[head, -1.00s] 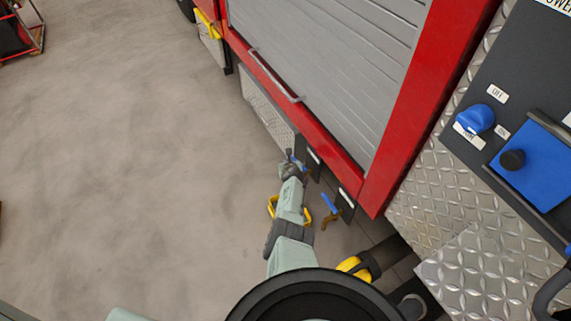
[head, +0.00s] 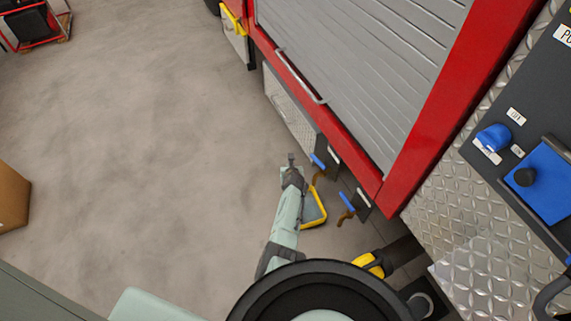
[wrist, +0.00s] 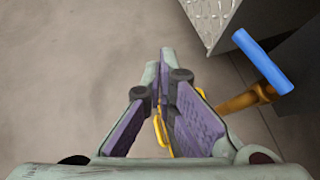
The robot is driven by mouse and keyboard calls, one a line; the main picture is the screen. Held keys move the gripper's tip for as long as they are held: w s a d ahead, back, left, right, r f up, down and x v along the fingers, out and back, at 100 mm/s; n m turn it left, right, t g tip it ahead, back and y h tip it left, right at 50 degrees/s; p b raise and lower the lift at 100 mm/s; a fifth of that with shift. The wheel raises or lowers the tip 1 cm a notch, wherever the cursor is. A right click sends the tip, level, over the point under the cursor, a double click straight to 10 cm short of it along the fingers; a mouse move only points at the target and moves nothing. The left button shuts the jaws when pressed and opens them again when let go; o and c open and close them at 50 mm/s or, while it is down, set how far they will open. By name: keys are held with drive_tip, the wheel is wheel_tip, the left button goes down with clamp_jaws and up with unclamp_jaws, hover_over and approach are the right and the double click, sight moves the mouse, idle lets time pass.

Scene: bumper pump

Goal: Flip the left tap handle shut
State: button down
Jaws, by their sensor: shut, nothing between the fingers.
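The left tap has a blue handle (head: 318,160) over a brass body, mounted on a dark plate low on the truck's side. In the wrist view the blue handle (wrist: 262,60) slants across the upper right, with the brass body (wrist: 248,99) below it. The right tap's blue handle (head: 347,201) is nearer my base. My gripper (head: 291,158) is just left of the left tap, with a visible gap between them. In the wrist view my gripper (wrist: 160,65) has its fingertips together, with nothing between them.
A yellow-rimmed tray (head: 318,215) lies on the floor below the taps, partly behind my arm. The red truck body (head: 345,165) and grey shutter (head: 350,70) rise on the right. Open concrete floor (head: 150,150) lies left. A cardboard box (head: 12,198) stands at far left.

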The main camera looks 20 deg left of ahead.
drive_tip(key=shift+s+a+r, duration=0.5)
drive_tip(key=shift+s+r, duration=0.25)
drive_tip(key=shift+s, duration=0.1)
